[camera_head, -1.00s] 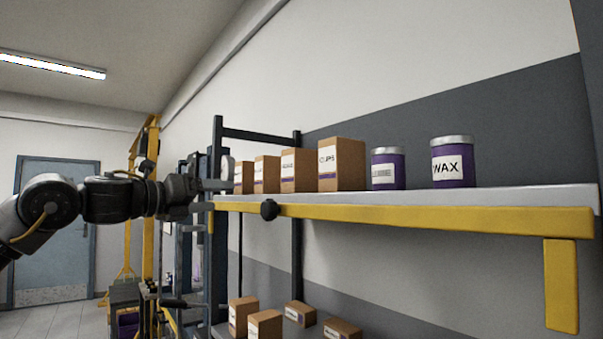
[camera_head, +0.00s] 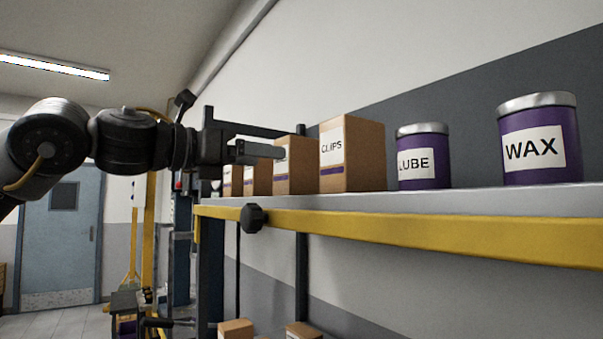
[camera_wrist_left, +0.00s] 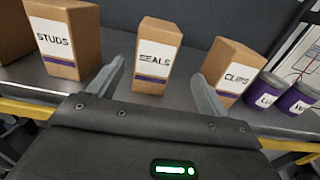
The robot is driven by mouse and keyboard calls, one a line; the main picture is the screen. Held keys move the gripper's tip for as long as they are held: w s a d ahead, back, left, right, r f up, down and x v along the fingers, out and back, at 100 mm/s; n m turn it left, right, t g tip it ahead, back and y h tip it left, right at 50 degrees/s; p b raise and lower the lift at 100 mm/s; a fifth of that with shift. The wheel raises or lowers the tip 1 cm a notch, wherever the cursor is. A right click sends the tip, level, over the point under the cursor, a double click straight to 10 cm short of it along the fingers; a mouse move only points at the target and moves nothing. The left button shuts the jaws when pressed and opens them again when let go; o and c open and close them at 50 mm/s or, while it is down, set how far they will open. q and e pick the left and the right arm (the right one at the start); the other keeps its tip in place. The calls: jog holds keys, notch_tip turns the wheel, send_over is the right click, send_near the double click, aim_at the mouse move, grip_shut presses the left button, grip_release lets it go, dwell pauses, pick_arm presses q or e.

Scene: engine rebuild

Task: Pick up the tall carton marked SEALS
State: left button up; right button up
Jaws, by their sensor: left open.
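The tall brown SEALS carton (camera_wrist_left: 155,55) stands upright on the shelf in the left wrist view, with a white label and purple stripe. In the head view the SEALS carton (camera_head: 297,179) is partly hidden by my gripper. My left gripper (camera_head: 262,151) is open and empty, its fingers pointing toward the cartons. In the left wrist view, the left gripper (camera_wrist_left: 158,78) has one finger towards each side of the SEALS carton, which appears beyond the fingertips. Contact is not visible.
The STUDS carton (camera_wrist_left: 65,40) stands left of SEALS, and the CLIPS carton (camera_head: 352,155) stands right. Purple LUBE (camera_head: 423,158) and WAX (camera_head: 540,140) tins are farther right. The shelf (camera_head: 450,222) has a yellow front edge with a dark knob (camera_head: 252,217). More cartons (camera_head: 236,330) sit below.

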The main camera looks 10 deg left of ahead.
aim_at(299, 162)
pick_arm(q)
jog(key=p+x, duration=0.1)
jog(key=x, duration=0.1)
jog(key=p+x, duration=0.1)
jog(key=shift+w+d+r, duration=0.25)
jog(key=shift+w+d, duration=0.05)
jog(key=shift+w+d+f, duration=0.2)
jog(key=shift+w+d, duration=0.1)
jog(key=shift+w, duration=0.25)
jog(key=p+x, duration=0.3)
jog(key=x, duration=0.1)
jog(key=shift+w+a+p, duration=0.25)
jog(key=shift+w+p, duration=0.05)
jog(key=shift+w+d+f, duration=0.1)
jog(key=shift+w+d, duration=0.25)
jog(key=shift+s, duration=0.15)
pick_arm(e)
jog(key=s+r, duration=0.3)
jog(key=r, duration=0.2)
jog(key=shift+d+r, duration=0.25)
pick_arm(q)
jog(key=shift+a, duration=0.15)
jog(key=shift+c, duration=1.1)
jog(key=c, duration=1)
